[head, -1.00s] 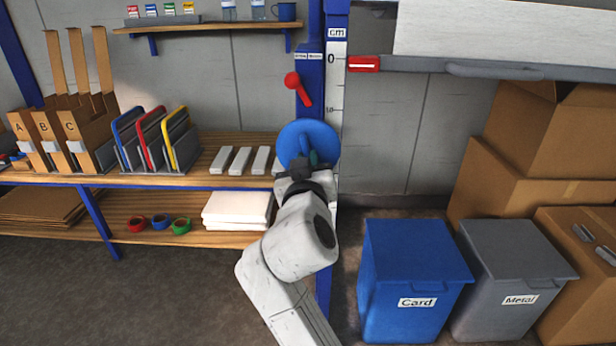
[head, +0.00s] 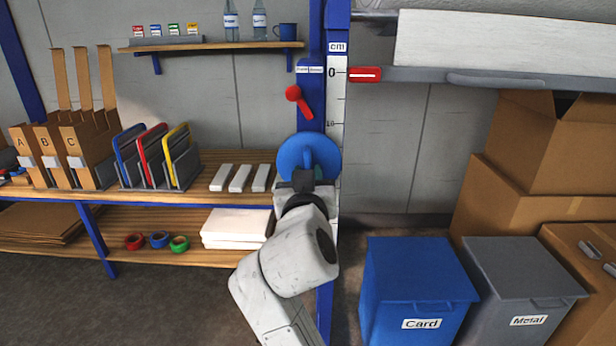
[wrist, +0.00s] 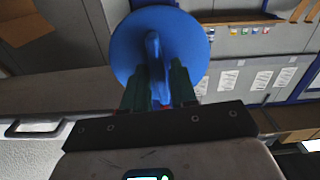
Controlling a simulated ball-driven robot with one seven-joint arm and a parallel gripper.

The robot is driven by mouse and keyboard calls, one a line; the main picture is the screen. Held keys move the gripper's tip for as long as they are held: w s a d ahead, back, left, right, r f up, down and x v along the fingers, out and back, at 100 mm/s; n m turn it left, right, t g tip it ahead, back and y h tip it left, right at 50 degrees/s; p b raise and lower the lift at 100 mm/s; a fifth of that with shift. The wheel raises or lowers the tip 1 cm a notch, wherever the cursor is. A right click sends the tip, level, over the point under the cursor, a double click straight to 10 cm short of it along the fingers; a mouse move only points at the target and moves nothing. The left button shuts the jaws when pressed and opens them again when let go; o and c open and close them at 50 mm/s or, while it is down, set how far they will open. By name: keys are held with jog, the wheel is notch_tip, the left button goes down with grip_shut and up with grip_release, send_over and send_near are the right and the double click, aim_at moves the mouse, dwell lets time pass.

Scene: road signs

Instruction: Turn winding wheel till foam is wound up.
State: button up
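The blue winding wheel (head: 308,152) is mounted on the blue post in the head view, with my gripper (head: 304,180) right at its front. In the wrist view the wheel (wrist: 185,35) shows as a blue disc with a raised grip (wrist: 153,50). My gripper's dark green fingers (wrist: 160,88) stand either side of that grip; whether they press on it is unclear. A white sheet (head: 500,40), perhaps the foam, shows at upper right above a grey bar (head: 480,78). A red marker (head: 365,74) on the bar is level with 0 on the cm scale (head: 337,95).
A red lever (head: 298,100) sits on the post above the wheel. Shelves (head: 200,195) with files and white bars are left. A blue Card bin (head: 415,285), a grey Metal bin (head: 520,280) and cardboard boxes (head: 545,140) stand right.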

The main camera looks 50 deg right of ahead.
jog(key=shift+o, duration=1)
jog(key=v, duration=1)
jog(key=shift+s+a, duration=0.25)
jog(key=shift+s, duration=0.05)
